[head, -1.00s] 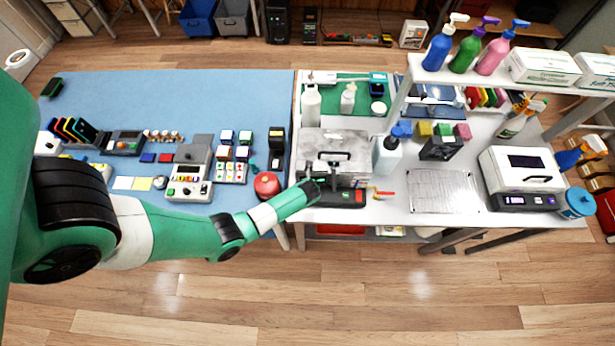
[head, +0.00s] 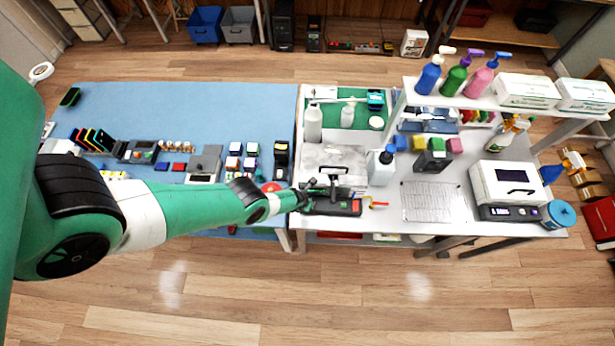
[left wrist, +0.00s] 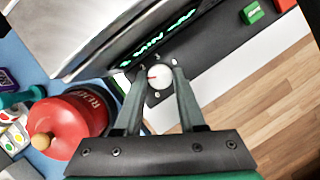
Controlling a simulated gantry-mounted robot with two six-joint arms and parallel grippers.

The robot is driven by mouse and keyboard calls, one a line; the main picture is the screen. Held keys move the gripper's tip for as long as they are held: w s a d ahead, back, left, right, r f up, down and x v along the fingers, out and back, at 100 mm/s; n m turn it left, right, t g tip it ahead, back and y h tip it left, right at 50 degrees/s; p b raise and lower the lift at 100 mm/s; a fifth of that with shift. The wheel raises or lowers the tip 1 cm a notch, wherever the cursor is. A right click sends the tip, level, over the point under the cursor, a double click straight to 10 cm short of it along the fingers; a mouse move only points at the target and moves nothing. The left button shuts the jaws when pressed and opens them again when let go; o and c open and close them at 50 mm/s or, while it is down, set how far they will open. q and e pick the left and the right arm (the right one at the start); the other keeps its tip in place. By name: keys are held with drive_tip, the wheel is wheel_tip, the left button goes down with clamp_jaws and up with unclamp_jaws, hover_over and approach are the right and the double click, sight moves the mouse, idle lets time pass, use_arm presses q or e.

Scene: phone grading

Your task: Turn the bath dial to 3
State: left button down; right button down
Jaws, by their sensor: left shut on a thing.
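The bath (head: 335,160) is a silver metal box with a black handle on its lid, at the left of the white table. Its black front panel (head: 335,207) has a red button at the right and, in the left wrist view, a green lit display (left wrist: 165,38). The dial (left wrist: 160,77) is a round white knob with a red mark pointing left in that view. Small pale marks surround it, too small to read. My left gripper (head: 301,199) is at the panel's left end, its fingers (left wrist: 157,84) shut on the dial from both sides. My right gripper is out of view.
A red round container (left wrist: 75,125) with a wooden knob stands close left of the gripper; my arm mostly hides it in the head view. A white pump bottle (head: 381,167) is right of the bath. A green button (left wrist: 252,12) is on the panel.

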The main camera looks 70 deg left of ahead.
use_arm(q)
drive_tip(key=shift+r, duration=0.1)
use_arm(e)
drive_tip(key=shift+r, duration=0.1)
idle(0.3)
use_arm(q)
drive_tip(key=c, duration=0.8)
unclamp_jaws()
